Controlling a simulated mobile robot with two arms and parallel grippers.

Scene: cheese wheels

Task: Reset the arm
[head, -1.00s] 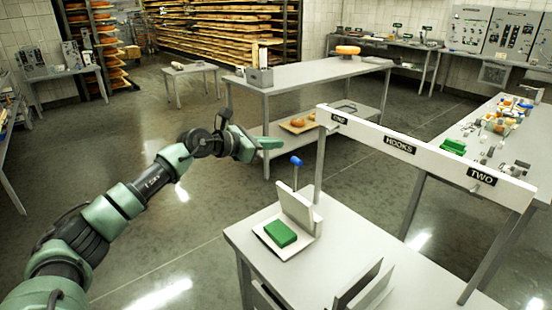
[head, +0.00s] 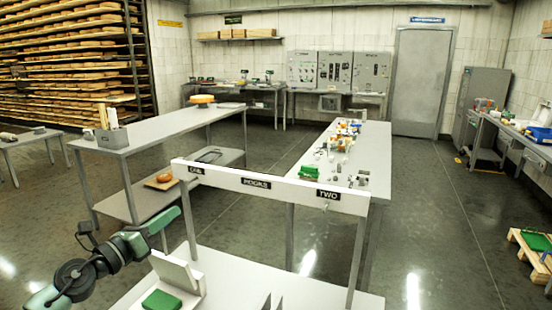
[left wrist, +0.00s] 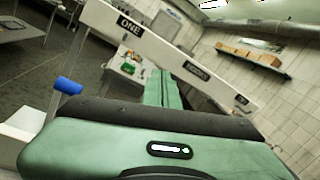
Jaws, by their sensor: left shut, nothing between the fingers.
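My left arm comes in from the lower left in the head view. Its green gripper (head: 170,218) is shut and empty, in the air left of the white hook rail (head: 265,186). In the left wrist view the closed green fingers (left wrist: 163,90) point ahead, with the rail (left wrist: 175,57) beyond them. My right gripper is not in view.
A near table (head: 240,272) carries a white angled stand (head: 178,272) with a green block (head: 161,300), close to my left forearm. A blue-tipped rod (left wrist: 68,86) shows in the wrist view.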

